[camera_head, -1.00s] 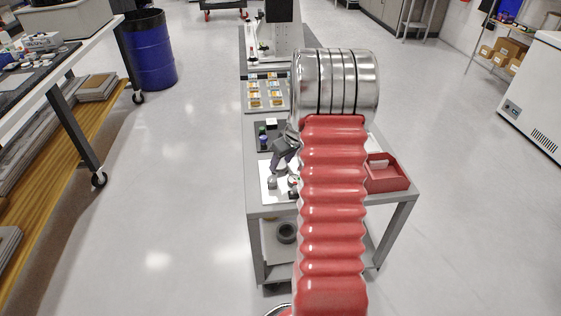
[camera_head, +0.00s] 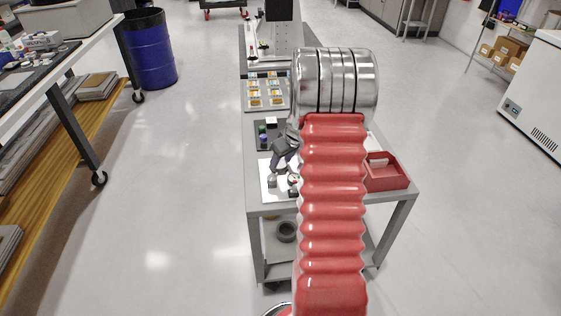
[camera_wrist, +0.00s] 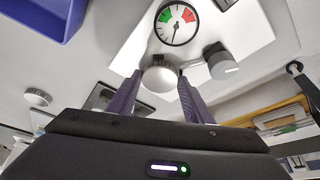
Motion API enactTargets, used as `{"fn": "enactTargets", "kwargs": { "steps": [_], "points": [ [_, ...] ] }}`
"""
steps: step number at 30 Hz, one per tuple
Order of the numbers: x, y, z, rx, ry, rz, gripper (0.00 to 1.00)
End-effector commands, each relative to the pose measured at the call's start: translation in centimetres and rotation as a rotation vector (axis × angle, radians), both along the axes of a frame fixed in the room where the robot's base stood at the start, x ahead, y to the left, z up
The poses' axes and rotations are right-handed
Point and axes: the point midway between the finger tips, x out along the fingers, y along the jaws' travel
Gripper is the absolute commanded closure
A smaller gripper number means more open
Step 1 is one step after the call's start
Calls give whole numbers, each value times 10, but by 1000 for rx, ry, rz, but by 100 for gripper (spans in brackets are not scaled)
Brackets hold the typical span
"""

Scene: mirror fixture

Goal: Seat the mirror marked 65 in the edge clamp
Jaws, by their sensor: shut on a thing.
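My gripper (camera_wrist: 159,75) shows in the wrist view with its two dark purple fingers closed on the sides of a round silvery piece (camera_wrist: 160,79). I cannot tell whether this piece is a mirror or a knob on the white panel (camera_wrist: 125,62) behind it. In the head view my gripper (camera_head: 280,166) is low over the white panel (camera_head: 268,194) at the near end of the bench, partly hidden by my arm. No mark 65 is readable, and I cannot make out the edge clamp.
A round gauge (camera_wrist: 176,23) and a dark-sided knob (camera_wrist: 221,62) are close to my fingers. A red open box (camera_head: 386,183) stands on the bench's right. A tray of small orange-yellow items (camera_head: 281,105) lies further back.

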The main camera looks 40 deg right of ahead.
Motion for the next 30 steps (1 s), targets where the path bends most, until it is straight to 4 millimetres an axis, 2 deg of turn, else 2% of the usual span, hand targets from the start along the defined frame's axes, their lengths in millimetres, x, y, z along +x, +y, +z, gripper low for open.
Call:
{"fn": "enactTargets", "kwargs": {
  "steps": [1, 9, 10, 18, 30],
  "points": [
    [-1, 1, -5, 1, 5, -1, 78],
    [-2, 1, -7, 3, 8, 0, 78],
    [-2, 1, -7, 3, 8, 0, 52],
    [-3, 3, -9, 9, 11, 1, 33],
    [-2, 7, -9, 14, 13, 6, 32]
  ]
}}
